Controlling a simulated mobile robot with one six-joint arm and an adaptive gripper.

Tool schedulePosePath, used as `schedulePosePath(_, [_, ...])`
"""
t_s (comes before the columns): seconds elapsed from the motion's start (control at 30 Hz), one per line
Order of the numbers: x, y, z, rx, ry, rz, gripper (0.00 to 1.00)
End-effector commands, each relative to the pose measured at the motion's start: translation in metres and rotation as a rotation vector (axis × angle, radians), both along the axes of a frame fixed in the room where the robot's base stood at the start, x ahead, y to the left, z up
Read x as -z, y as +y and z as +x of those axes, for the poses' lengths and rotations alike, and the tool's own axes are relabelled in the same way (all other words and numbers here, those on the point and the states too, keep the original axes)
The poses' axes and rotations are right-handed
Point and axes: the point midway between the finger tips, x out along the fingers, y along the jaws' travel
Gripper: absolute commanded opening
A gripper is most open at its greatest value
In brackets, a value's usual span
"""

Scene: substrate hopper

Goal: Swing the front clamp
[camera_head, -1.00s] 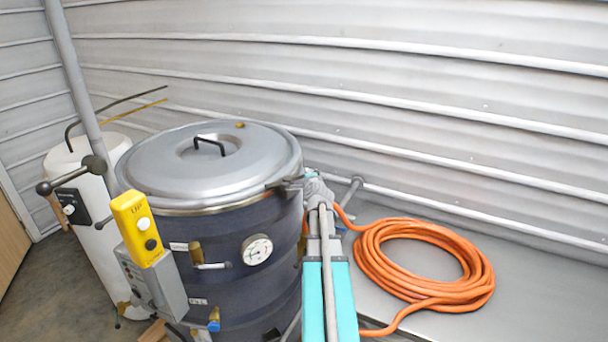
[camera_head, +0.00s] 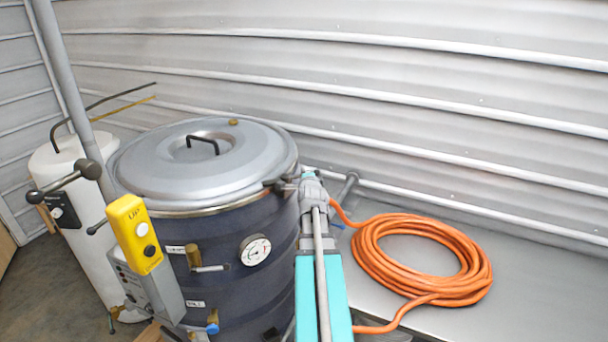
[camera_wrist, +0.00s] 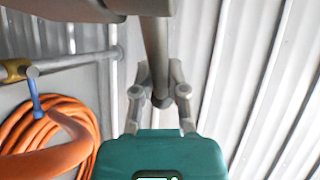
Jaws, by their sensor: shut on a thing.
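The front clamp (camera_head: 279,184) is a dark grey fitting at the right edge of the vessel's round metal lid (camera_head: 200,160). In the wrist view its grey bar (camera_wrist: 154,45) comes down from the top of the picture. My gripper (camera_wrist: 157,82) is shut on this bar near its lower end, one finger on each side. In the head view my gripper (camera_head: 307,180) is beside the right rim of the lid, and the arm hides part of the vessel. The lid lies flat on the dark vessel (camera_head: 225,245).
A coiled orange hose (camera_head: 420,260) lies on the metal bench (camera_head: 540,270) right of my arm. A yellow control box (camera_head: 134,233) and a white cylinder (camera_head: 75,185) stand left of the vessel. A ribbed metal wall (camera_head: 400,85) closes off the back.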

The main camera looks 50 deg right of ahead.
Motion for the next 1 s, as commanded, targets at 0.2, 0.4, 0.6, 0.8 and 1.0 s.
schedulePosePath(0.2, [0.0014, 0.0022, 0.0017, -0.004, 0.005, 0.002, 0.0])
schedulePosePath(0.4, [0.0012, 0.0036, 0.0038, -0.008, 0.003, 0.001, 0.35])
schedulePosePath(0.6, [0.0007, 0.0041, 0.0052, -0.01, 0.003, 0.0, 0.54])
schedulePosePath(0.8, [0.0003, 0.0043, 0.0057, -0.011, 0.002, -0.001, 0.54])
schedulePosePath(1.0, [-0.0008, 0.0064, 0.0057, -0.016, 0.009, 0.002, 0.54])
